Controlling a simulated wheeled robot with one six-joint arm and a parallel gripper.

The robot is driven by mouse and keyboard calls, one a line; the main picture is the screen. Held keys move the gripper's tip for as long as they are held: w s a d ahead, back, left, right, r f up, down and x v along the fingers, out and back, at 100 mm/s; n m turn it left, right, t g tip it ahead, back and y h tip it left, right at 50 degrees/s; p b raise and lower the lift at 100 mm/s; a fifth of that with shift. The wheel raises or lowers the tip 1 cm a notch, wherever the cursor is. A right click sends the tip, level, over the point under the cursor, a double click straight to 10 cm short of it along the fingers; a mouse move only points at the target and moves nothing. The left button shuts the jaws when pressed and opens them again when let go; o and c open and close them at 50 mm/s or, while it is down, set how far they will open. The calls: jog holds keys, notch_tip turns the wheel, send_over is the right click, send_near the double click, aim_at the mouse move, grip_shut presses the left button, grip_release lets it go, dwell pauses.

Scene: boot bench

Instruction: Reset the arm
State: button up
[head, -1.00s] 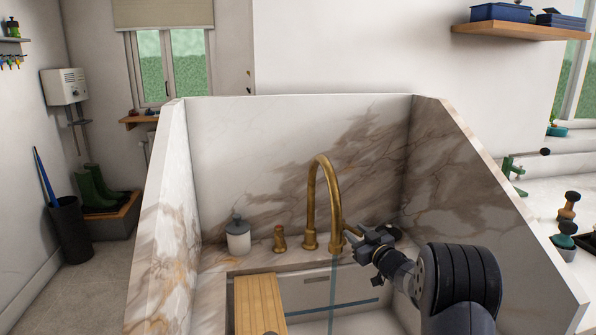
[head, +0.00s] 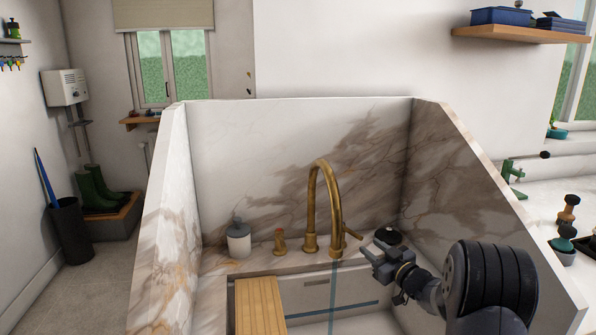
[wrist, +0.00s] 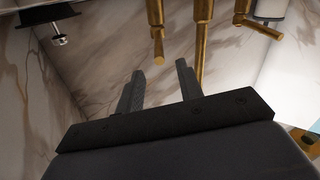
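My gripper (head: 372,262) is in front of and to the right of the brass faucet (head: 331,200), over the sink's right side. In the wrist view my gripper (wrist: 160,82) has its two dark fingers apart, with nothing between them. The faucet's spout (wrist: 158,45) and other brass parts show beyond the fingertips, apart from them. The faucet's side lever (head: 352,235) points toward the right, clear of my gripper. A thin bluish vertical streak shows below the spout in the head view.
Marble walls (head: 290,150) enclose the sink on the back and both sides. A wooden slatted board (head: 258,305) lies across the sink's left part. A dark round item (head: 388,236) sits behind my gripper.

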aim_at(360, 236)
jog(key=x, duration=0.6)
jog(key=shift+w+a+r, duration=0.1)
jog(key=shift+w+a, duration=0.05)
jog(key=shift+w, duration=0.1)
jog(key=shift+w+a+f+b, duration=0.2)
jog(key=shift+w+b, duration=0.05)
jog(key=shift+b, duration=0.1)
jog(key=h+b, duration=0.1)
jog(key=a+m+t+h+b, duration=0.1)
jog(key=b, duration=0.1)
jog(key=shift+s+r+m, duration=0.2)
jog(key=shift+s+m, duration=0.05)
jog(key=shift+m, duration=0.05)
jog(key=shift+h, duration=0.3)
